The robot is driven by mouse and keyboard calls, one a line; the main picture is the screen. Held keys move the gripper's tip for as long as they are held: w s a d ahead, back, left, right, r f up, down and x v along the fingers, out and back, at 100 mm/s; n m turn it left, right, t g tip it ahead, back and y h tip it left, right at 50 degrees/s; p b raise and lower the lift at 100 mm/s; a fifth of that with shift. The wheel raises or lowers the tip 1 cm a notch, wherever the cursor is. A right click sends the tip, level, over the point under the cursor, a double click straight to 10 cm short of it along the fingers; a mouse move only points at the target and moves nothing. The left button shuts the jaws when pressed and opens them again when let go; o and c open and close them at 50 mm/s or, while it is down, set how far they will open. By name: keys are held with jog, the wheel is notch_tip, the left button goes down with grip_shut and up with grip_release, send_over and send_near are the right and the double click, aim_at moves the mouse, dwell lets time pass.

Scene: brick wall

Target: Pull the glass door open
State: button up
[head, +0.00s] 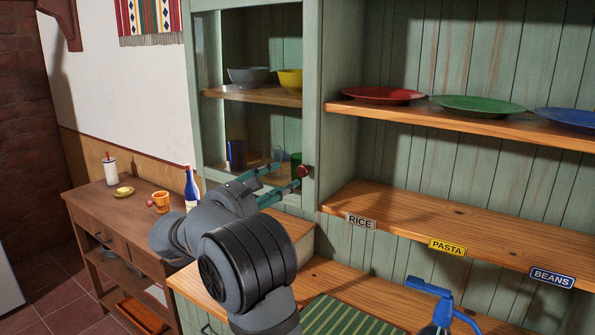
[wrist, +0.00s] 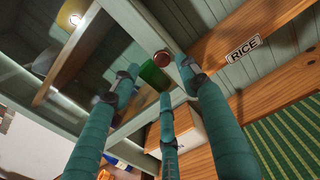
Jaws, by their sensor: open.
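The glass door (head: 312,115) is a green wooden frame with a clear pane on the left part of the cabinet; it looks closed. Its round red-brown knob (head: 304,171) sits low on the right stile. In the wrist view the knob (wrist: 162,58) shows beyond the fingertips, close to the right finger. My gripper (head: 286,177) has teal fingers spread open in front of the door's lower right corner, just left of the knob. The fingers are around or beside the knob; I cannot tell whether any touches it. No finger is closed on it.
Behind the glass are a grey bowl (head: 248,76), a yellow bowl (head: 290,80) and cups. Open shelves on the right hold plates (head: 478,105). A wooden box (head: 300,228) stands below the door. A side table (head: 100,205) with a bottle (head: 191,188) is at left.

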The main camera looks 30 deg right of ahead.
aim_at(301, 170)
jog(key=p+x, duration=0.2)
jog(key=x, duration=0.7)
jog(key=shift+p, duration=0.35)
jog(key=shift+s, duration=0.1)
jog(key=shift+c, duration=0.2)
grip_shut()
